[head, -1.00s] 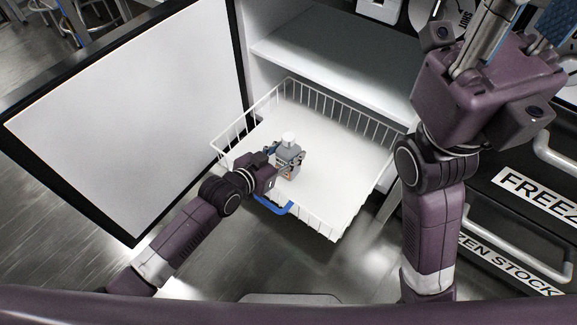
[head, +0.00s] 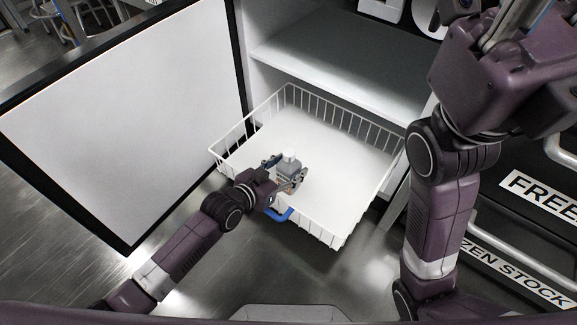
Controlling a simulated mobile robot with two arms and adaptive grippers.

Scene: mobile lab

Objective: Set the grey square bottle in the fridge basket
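The grey square bottle (head: 289,168) with a white cap stands upright on the white floor of the wire fridge basket (head: 228,146), near its front side. My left gripper (head: 285,172) reaches over the basket's front from the lower left. Its fingers are spread apart, one on the left of the bottle and one at its right front. The lower part of the bottle is partly hidden by the gripper. My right arm rises along the right side, and its gripper fingers do not show.
The basket is pulled out, with a blue handle (head: 279,214) at its front and free floor around the bottle. A fridge shelf (head: 335,66) lies above and behind it. The open fridge door (head: 125,110) stands at left. Freezer drawers (head: 540,205) are at right.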

